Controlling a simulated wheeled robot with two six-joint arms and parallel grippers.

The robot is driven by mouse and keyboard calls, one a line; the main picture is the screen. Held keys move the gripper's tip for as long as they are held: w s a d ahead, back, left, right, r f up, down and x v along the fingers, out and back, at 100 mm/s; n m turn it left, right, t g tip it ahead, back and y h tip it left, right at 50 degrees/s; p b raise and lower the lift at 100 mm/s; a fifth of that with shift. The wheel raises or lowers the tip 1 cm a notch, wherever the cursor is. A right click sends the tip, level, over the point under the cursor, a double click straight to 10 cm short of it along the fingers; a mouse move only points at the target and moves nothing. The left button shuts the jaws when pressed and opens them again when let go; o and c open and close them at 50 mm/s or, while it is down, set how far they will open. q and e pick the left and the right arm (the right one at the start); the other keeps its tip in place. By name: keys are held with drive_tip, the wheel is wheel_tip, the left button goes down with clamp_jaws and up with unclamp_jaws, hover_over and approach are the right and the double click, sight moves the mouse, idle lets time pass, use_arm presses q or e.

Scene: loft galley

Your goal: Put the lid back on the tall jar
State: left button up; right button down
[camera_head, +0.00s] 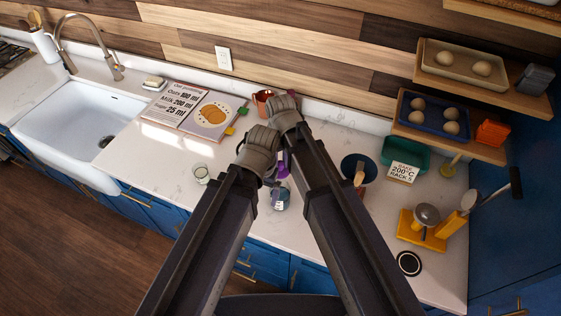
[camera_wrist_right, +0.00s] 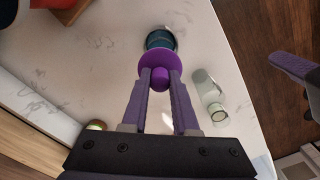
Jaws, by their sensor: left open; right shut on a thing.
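The purple lid (camera_wrist_right: 150,60) is a round disc with a knob. My right gripper (camera_wrist_right: 160,76) is shut on that knob. The lid overlaps the near side of the dark teal jar (camera_wrist_right: 159,39) in the right wrist view, and I cannot tell if they touch. In the head view the jar (camera_head: 280,197) stands upright on the counter, and the purple lid (camera_head: 283,170) shows partly between my arms. My left gripper (camera_head: 269,178) is open near the jar; its fingers are mostly hidden by its own arm in the head view.
A copper mug (camera_head: 262,101) is behind my grippers. A dark blue pot (camera_head: 350,165), a green dish (camera_head: 390,150) and a yellow stand (camera_head: 420,238) stand right.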

sight(280, 173)
drive_tip(key=shift+s+f+b, duration=0.1)
drive_tip(key=shift+f+b, duration=2.45)
drive_tip(key=shift+f, duration=0.15)
drive_tip(key=shift+f, duration=0.15)
drive_tip(key=shift+c, duration=0.6)
unclamp_jaws()
drive_tip(key=shift+r+p, duration=3.4)
drive_tip(key=shift+r, duration=0.15)
clamp_jaws()
